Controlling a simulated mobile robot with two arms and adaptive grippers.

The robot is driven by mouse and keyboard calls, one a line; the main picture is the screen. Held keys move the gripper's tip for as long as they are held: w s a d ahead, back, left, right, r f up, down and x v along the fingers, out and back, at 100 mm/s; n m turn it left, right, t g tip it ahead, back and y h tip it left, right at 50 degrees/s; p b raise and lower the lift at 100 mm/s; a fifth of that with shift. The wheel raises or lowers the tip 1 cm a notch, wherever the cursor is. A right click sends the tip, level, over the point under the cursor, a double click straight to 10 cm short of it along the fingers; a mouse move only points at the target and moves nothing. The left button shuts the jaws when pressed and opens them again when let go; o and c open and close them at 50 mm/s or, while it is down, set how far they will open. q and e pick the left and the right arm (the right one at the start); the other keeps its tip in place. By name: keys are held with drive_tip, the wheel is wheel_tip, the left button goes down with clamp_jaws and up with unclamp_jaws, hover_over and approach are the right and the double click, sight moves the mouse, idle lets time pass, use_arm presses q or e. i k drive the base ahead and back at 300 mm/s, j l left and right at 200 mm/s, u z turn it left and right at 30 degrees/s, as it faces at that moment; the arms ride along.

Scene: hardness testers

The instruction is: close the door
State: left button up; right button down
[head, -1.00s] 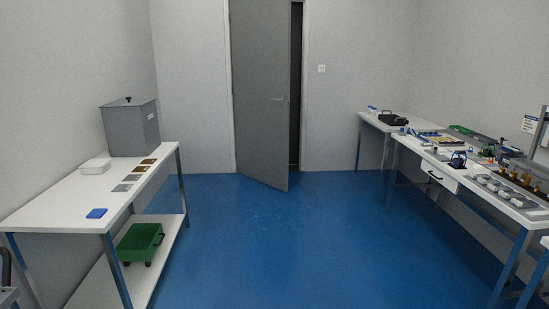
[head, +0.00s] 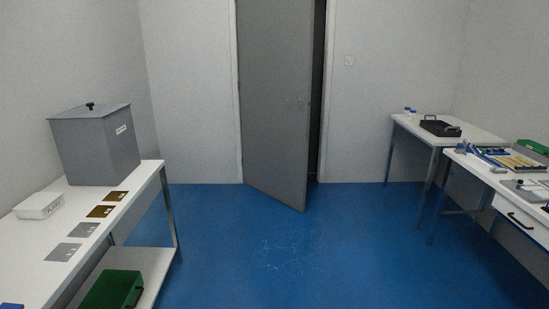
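The grey door (head: 272,100) stands ajar in the back wall in the head view. Its free edge is on the right and swings out into the room, with a dark gap (head: 318,90) between it and the right side of the frame. A small handle shows faintly near its right edge. Neither of my grippers is in view.
A white table (head: 130,205) on the left holds a grey lidded bin (head: 95,144), a white box (head: 39,205) and several flat plates. A green crate (head: 112,290) sits on its lower shelf. Tables (head: 470,136) with equipment line the right. The blue floor (head: 275,255) between is clear.

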sight(276, 38)
drive_tip(key=i, duration=2.15)
drive_tip(key=i+l+u, duration=0.1)
drive_tip(key=i, duration=0.95)
drive_tip(key=i+l, duration=0.1)
drive_tip(key=i, duration=1)
